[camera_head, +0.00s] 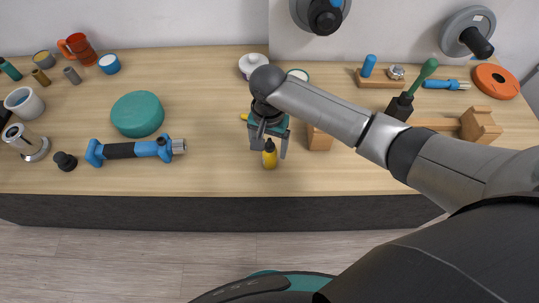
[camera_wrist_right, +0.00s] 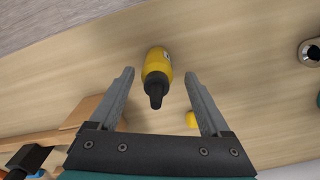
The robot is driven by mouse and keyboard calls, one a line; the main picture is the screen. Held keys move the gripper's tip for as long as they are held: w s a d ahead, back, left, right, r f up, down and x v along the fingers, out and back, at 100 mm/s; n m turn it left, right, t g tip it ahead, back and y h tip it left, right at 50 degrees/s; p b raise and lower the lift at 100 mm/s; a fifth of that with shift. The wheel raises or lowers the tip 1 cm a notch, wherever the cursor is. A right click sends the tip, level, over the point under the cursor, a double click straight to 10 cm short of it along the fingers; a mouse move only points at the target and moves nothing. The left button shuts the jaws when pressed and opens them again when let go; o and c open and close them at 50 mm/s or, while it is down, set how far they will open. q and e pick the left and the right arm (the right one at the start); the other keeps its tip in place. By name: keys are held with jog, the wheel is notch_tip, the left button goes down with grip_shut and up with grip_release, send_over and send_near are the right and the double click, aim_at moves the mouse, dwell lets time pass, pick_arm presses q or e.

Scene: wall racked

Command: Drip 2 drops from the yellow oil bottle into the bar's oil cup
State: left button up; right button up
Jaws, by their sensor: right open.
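The yellow oil bottle (camera_head: 269,157) with a black nozzle stands near the front edge of the bench. In the right wrist view the bottle (camera_wrist_right: 157,70) shows between the fingertips, its dark nozzle pointing toward the palm. My right gripper (camera_head: 270,148) is open around or just above the bottle, with a gap visible on both sides. I cannot identify the bar's oil cup for certain; a small metal cup-like piece (camera_head: 397,72) sits on a wooden base at the back right. My left gripper is not in view.
A wooden block (camera_head: 319,138) stands right of the gripper. A small yellow thing (camera_head: 244,116) lies behind it. A blue-handled tool (camera_head: 130,149) and a teal disc (camera_head: 137,114) lie to the left. Bare bench lies between them and the bottle. My right arm covers the bench's right part.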

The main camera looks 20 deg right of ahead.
aim_at(270, 154)
notch_tip(270, 154, down, 4)
jog(key=shift+s+d+r, duration=0.15)
jog(key=shift+r, duration=0.05)
grip_shut()
dwell(0.6)
